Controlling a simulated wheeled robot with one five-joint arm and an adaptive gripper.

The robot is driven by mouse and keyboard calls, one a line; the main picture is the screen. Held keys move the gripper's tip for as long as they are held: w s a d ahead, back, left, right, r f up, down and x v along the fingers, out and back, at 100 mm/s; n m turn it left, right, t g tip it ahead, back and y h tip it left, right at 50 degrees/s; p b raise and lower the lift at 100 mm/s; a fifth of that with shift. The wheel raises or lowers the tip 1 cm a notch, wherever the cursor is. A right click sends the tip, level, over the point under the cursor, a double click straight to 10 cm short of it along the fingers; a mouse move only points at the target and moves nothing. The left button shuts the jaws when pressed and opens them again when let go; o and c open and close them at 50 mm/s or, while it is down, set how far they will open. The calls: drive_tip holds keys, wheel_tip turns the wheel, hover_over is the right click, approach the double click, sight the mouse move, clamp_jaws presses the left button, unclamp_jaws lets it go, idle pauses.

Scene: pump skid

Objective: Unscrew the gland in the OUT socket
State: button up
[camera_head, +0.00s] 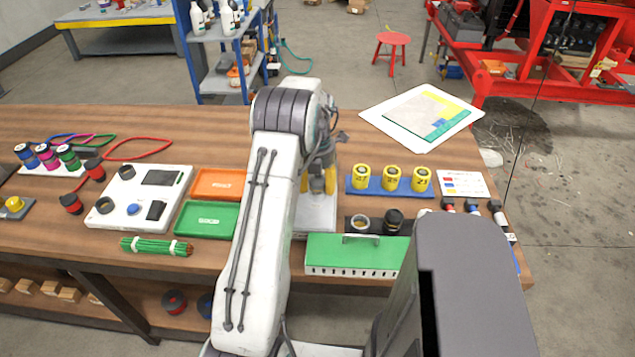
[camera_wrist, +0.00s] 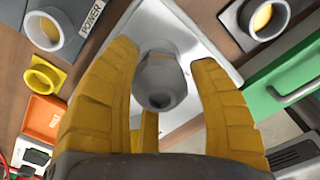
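A grey gland (camera_wrist: 161,82) with a dark round opening stands on a pale panel (camera_wrist: 190,42) in the wrist view. In the head view my gripper (camera_head: 318,184) points down over the pale panel (camera_head: 315,218) on the bench, behind my forearm, and the gland is hidden there. No OUT lettering is readable, so I cannot confirm which socket this is.
A green box (camera_head: 355,252) with a handle is close in front. A black block (camera_head: 349,229) with ringed parts and a blue rack (camera_head: 371,191) of yellow pieces stand to the right. Orange (camera_head: 218,184) and green (camera_head: 207,220) trays lie left. POWER lettering (camera_wrist: 92,17) shows in the wrist view.

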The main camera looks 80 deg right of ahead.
drive_tip(key=shift+o, duration=1.3)
drive_tip(key=shift+r, duration=0.1)
drive_tip(key=shift+d, duration=0.1)
wheel_tip(320, 180, up, 12)
